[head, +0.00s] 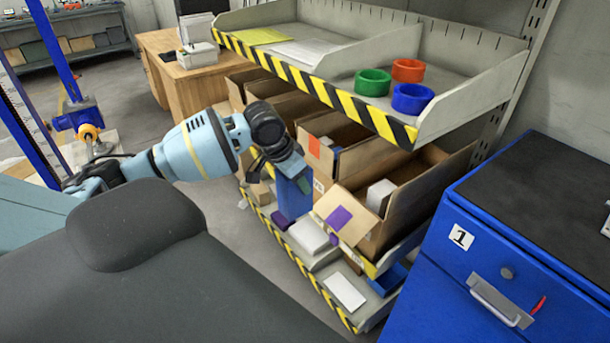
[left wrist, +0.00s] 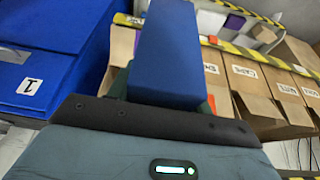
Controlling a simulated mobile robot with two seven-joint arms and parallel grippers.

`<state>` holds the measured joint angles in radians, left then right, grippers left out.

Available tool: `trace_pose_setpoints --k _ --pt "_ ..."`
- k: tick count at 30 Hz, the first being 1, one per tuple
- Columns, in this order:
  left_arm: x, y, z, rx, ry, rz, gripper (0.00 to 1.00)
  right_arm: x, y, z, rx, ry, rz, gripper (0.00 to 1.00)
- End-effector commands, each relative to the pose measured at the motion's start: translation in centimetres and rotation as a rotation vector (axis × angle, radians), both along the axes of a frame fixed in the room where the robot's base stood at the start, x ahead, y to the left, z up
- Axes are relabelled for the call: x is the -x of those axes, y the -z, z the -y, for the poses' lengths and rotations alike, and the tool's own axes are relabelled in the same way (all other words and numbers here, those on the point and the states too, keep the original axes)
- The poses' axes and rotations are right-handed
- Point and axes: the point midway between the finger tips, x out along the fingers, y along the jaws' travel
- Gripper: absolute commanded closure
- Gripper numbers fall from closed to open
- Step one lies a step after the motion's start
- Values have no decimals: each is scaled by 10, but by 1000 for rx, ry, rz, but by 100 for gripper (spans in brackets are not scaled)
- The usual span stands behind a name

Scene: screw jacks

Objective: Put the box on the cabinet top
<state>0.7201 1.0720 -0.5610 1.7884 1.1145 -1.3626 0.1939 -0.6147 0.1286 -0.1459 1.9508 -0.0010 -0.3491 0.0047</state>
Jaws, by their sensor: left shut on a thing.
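A blue box (head: 292,198) hangs from my left gripper (head: 287,166), which is shut on it in front of the shelf rack. In the left wrist view the blue box (left wrist: 166,52) sticks out beyond the dark gripper body; the fingertips are largely hidden. The blue cabinet (head: 462,270) stands at the right of the head view, with a label "1", a drawer handle and a dark flat top (head: 535,180). The cabinet (left wrist: 45,60) also shows at the left of the left wrist view. The box is apart from the cabinet. My right gripper is not in view.
Open cardboard boxes (head: 415,200) fill the shelf below. The visible cabinet top is mostly clear, with a white item (head: 606,222) at its right edge.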

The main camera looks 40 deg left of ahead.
Motion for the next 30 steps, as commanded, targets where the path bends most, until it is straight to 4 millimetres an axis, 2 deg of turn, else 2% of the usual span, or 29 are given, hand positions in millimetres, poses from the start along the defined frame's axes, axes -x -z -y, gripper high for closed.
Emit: trace_pose_setpoints --k 5,9,12,15,20,30 --pt "20 8 60 6 -21 2 91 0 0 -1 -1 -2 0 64" --pt "46 7 119 9 -85 7 91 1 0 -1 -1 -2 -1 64" --pt "64 0 152 7 -143 7 91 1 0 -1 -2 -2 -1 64" --pt "80 -7 175 7 -199 8 91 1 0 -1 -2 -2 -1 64" --pt "93 -15 191 4 -257 5 91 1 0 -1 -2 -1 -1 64" --pt "96 -15 193 2 -270 3 91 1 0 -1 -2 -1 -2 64"
